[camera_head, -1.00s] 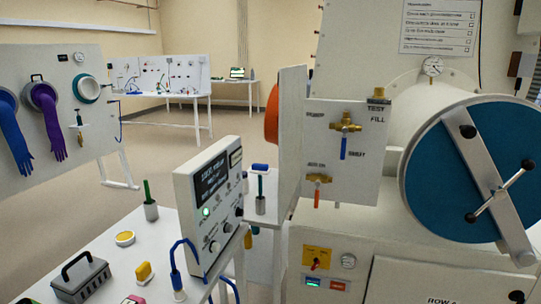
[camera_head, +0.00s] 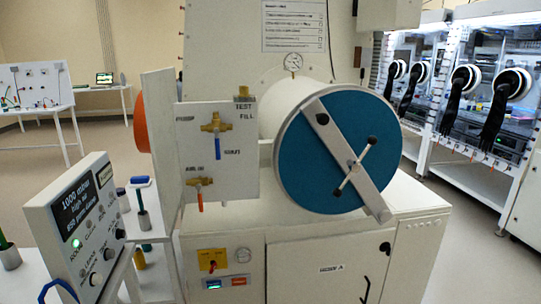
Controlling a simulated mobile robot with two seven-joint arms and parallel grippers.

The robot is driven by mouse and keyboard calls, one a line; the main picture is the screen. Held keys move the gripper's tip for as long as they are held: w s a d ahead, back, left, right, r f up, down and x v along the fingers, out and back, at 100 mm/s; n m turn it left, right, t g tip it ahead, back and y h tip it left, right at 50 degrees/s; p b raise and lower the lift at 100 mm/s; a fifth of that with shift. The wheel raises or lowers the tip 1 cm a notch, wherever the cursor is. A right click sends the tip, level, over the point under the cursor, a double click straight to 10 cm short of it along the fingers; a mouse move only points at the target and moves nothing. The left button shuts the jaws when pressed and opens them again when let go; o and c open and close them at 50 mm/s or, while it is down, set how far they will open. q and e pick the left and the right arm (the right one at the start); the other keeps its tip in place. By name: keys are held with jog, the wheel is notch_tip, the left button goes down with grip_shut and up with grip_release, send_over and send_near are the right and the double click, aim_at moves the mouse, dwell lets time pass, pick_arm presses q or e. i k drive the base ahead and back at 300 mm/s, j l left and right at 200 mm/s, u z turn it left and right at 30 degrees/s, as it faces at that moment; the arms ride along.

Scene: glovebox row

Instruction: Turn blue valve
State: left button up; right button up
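The blue valve (camera_head: 217,146) is on a white panel (camera_head: 236,178) to the left of the round teal door. It has a brass body and a blue lever that hangs straight down. Below it on the same panel is a second brass valve with an orange-red lever (camera_head: 200,203), also pointing down. Neither of my grippers shows in the head view, so nothing of mine is seen touching the valve.
The teal round door (camera_head: 335,150) with a crossed handle sits right of the panel. A white control box (camera_head: 82,232) stands at the lower left. Gloveboxes with black gloves (camera_head: 488,115) stand at the right. Open floor (camera_head: 445,260) lies at the lower right.

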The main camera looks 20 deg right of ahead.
aim_at(215, 131)
jog(key=z, duration=1.35)
jog(key=i+l, duration=0.2)
jog(key=i+l+u, duration=0.6)
jog(key=k+j+u, duration=0.1)
jog(key=u, duration=1.65)
jog(key=z, duration=1.95)
